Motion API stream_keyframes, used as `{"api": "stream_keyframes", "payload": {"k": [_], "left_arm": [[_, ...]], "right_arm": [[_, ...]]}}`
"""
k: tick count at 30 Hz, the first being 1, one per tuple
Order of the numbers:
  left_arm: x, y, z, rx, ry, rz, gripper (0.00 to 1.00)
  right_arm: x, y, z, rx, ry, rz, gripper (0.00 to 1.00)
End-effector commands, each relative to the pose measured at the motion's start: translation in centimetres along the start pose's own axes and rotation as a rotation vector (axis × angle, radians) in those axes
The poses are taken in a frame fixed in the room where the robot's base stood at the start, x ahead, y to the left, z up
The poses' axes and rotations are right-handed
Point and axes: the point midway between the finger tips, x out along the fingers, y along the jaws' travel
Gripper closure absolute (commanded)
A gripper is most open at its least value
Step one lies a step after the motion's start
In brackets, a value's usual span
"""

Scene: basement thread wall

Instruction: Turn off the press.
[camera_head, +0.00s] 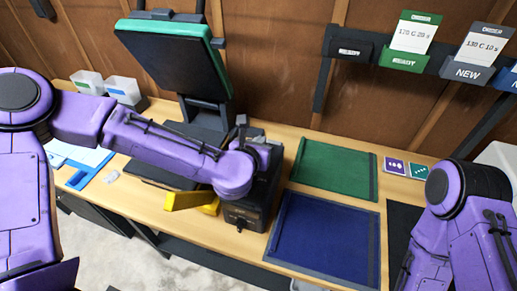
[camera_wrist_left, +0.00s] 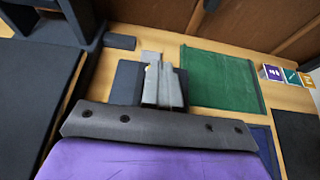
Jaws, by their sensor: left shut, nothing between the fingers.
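The press stands on the wooden bench with its green-edged upper plate (camera_head: 172,58) raised and tilted back. A dark box (camera_head: 246,214) with a small control on its front stands at the right of the press; I cannot tell the control's setting. My left arm crosses in front of the press. My left gripper (camera_head: 252,135) is above and behind this box, partly hidden by its own wrist. In the left wrist view the fingers (camera_wrist_left: 164,88) are together and empty, and part of the press (camera_wrist_left: 35,85) shows at the left. My right arm is at the right edge, its gripper out of view.
A green mat (camera_head: 333,165) and a blue mat (camera_head: 325,232) lie right of the box. A yellow part (camera_head: 190,201) juts out below my left forearm. White bins (camera_head: 122,88) stand at the back left. Signs and card holders (camera_head: 403,57) hang on the wall rail.

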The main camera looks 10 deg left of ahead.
Motion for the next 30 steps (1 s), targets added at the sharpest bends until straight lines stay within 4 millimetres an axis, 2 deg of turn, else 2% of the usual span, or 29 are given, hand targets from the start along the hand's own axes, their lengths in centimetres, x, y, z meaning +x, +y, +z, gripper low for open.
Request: {"api": "stream_keyframes", "payload": {"k": [30], "left_arm": [[-1.1,-0.1,1.9,0.003,0.001,-0.002,1.00]], "right_arm": [[-1.5,0.1,-0.6,0.000,0.000,0.000,0.57]]}}
